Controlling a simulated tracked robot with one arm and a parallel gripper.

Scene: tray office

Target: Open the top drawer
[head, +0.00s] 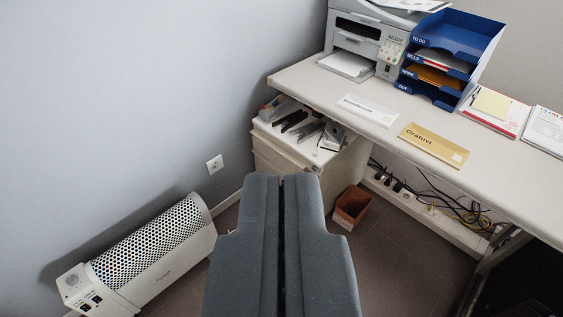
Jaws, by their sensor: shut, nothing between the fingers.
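A pale drawer cabinet (283,158) stands under the left end of the desk, against the grey wall. Its front faces left and toward me, with a seam below the top drawer (276,150). The drawer front looks flush and closed. My gripper (283,178) is shut and empty in the lower middle. The fingers hide the lower part of the cabinet.
The desk (400,118) holds a printer (362,40), a blue letter tray (455,35) and papers. Staplers and other office items lie on the cabinet top. A heater (150,255) stands at lower left, and a brown bin (351,205) stands right of the cabinet. Cables (440,195) hang under the desk.

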